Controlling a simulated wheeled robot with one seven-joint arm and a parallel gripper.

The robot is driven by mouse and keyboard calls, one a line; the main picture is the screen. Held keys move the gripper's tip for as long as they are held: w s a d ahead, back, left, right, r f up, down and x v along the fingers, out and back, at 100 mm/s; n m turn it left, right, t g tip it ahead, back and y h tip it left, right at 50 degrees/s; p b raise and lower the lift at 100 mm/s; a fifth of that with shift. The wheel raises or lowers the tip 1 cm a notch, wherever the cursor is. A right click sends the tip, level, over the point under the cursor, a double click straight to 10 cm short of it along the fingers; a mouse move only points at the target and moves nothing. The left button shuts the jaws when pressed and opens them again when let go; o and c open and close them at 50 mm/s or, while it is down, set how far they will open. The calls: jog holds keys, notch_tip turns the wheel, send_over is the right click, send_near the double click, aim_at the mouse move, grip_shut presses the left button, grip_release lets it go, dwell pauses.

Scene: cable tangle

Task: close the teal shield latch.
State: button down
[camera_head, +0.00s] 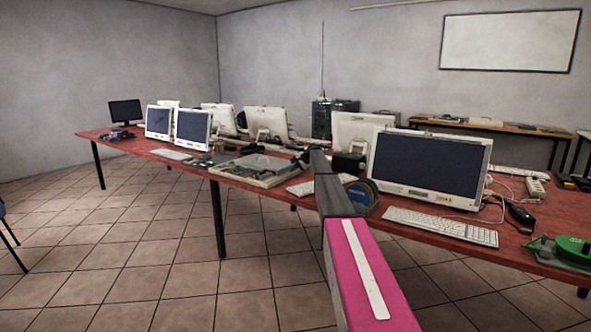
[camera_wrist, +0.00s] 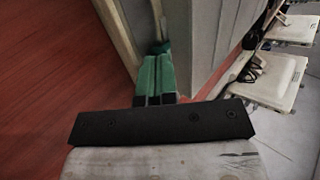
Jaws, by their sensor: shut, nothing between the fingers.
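My gripper (camera_wrist: 153,62) shows in the wrist view as two green fingers pressed together, with nothing visible between them. A small teal-green piece (camera_wrist: 161,47) shows just beyond the fingertips and may be the shield latch; its shape and position are too small to tell. It lies by a pale frame edge (camera_wrist: 120,28) beside a grey panel (camera_wrist: 195,45). I cannot tell whether the fingers touch it. In the head view, a flat pale-framed case (camera_head: 257,170) lies on the red table, and my arm reaches toward its right side. No latch is distinguishable there.
The red table (camera_head: 285,186) carries several monitors, including a large one (camera_head: 430,168) at right, and a keyboard (camera_head: 440,226). A green reel (camera_head: 572,250) lies at far right. Open tiled floor (camera_head: 150,240) is in front.

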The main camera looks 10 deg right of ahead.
jog(key=s+d, duration=0.3)
jog(key=shift+s+r, duration=0.15)
jog(key=shift+s, duration=0.05)
jog(key=v, duration=0.9)
jog(key=shift+r, duration=0.15)
dwell(0.6)
